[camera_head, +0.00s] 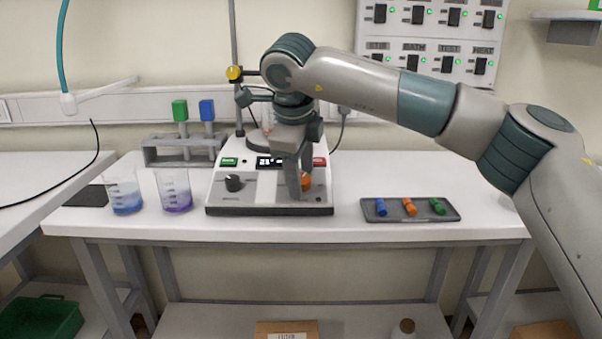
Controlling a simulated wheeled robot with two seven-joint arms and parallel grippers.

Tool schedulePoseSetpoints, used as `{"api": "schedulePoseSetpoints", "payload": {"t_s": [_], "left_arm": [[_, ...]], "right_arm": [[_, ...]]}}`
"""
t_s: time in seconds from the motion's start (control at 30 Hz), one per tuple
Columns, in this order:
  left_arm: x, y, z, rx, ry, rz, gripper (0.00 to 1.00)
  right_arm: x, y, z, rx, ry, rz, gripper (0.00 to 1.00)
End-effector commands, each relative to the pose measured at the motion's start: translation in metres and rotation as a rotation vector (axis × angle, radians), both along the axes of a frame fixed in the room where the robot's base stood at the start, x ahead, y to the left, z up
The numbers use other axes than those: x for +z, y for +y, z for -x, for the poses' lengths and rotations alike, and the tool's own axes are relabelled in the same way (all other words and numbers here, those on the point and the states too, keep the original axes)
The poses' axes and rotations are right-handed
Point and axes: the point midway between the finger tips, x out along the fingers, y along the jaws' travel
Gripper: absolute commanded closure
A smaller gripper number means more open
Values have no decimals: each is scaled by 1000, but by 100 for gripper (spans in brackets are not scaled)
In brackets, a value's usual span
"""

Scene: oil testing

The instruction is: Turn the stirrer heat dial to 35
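The stirrer (225,195) stands on the white table, a white box with a black dial (233,183) at the left of its front and an orange heat dial (308,181) at the right. A small dark display (268,162) sits between a green and a red button; its digits are too small to read surely. My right gripper (301,190) points down at the orange dial, which shows partly behind its fingers. Whether the fingers grip the dial or only stand at it I cannot tell. My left gripper is not in view.
Two beakers with blue (126,205) and purple (176,200) liquid stand left of the stirrer. A grey rack (165,155) with green and blue-topped items is behind them. A dark tray (450,213) with three coloured pieces lies to the right. A switch panel (430,58) hangs above.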

Motion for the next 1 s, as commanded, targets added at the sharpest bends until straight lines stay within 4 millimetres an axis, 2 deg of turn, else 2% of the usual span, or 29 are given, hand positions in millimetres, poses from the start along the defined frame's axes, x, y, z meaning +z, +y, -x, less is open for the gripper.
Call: {"api": "schedulePoseSetpoints", "payload": {"t_s": [0.27,0.47,0.67,1.0], "left_arm": [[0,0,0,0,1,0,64],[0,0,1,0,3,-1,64],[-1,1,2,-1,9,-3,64],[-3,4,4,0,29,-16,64]], "right_arm": [[1,0,0,0,0,0,51],[10,1,4,0,-1,-1,51],[35,3,14,1,-3,-1,51],[98,7,39,0,-4,-1,51]]}}
